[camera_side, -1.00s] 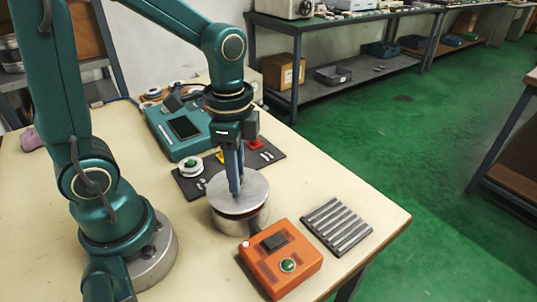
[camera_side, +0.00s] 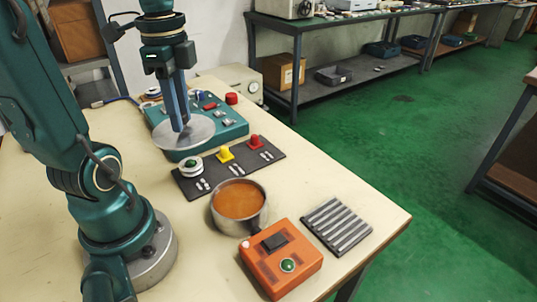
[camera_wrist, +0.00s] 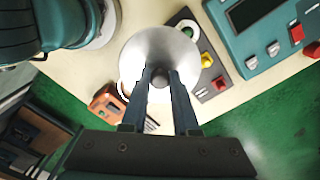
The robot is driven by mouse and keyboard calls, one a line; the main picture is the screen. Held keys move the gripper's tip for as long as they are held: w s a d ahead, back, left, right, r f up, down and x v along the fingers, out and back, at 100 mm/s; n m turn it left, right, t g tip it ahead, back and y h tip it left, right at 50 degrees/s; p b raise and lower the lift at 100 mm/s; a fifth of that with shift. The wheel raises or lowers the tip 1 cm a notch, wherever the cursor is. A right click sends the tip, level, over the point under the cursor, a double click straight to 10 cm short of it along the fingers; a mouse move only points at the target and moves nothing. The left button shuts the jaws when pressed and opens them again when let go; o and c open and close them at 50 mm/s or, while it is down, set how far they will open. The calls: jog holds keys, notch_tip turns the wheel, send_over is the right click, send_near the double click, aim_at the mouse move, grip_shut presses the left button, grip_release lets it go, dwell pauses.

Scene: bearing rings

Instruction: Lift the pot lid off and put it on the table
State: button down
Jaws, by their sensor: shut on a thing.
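The pot lid (camera_side: 184,133), a flat silver disc, hangs level from my gripper (camera_side: 184,122), which is shut on its knob. In the side view the lid is up and away from the pot, and overlaps the teal box behind it. In the wrist view the lid (camera_wrist: 160,57) fills the upper middle, with the fingers (camera_wrist: 157,82) closed on the dark knob. The metal pot (camera_side: 250,219) stands uncovered on the cream table (camera_side: 200,262), with orange-brown contents showing. The lid hides most of the pot in the wrist view.
A teal control box (camera_side: 228,127) stands at the back. A dark mat (camera_side: 241,171) with green, yellow and red buttons lies before it. An orange box (camera_side: 280,262) touches or nearly touches the pot's front. A ribbed plate (camera_side: 337,226) is at the right. Bare table lies left of the pot.

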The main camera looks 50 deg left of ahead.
aim_at(201, 117)
jog(key=shift+w+a+r, duration=0.1)
jog(key=shift+a+r, duration=0.1)
jog(key=shift+a, duration=0.1)
jog(key=w, duration=0.1)
jog(key=w+a, duration=0.1)
jog(key=w+r, duration=0.1)
jog(key=w, duration=0.1)
jog(key=shift+a, duration=0.3)
jog(key=w+d+f+m, duration=0.2)
jog(key=w+d+f, duration=0.15)
jog(key=w, duration=0.35)
jog(key=w+d+f+m, duration=0.2)
jog(key=w+d, duration=0.2)
jog(key=w, duration=0.3)
jog(key=shift+w+d+f+m, duration=0.1)
jog(key=shift+d+f+m, duration=0.25)
jog(key=shift+d+f, duration=0.75)
jog(key=shift+w+d+f+m, duration=0.1)
jog(key=shift+d+f+m, duration=0.35)
jog(key=shift+f, duration=1.15)
jog(key=shift+d+f+m, duration=0.2)
jog(key=shift+d+f, duration=0.8)
jog(key=shift+f, duration=0.35)
jog(key=shift+f, duration=0.2)
jog(key=shift+f, duration=0.35)
jog(key=shift+f, duration=0.9)
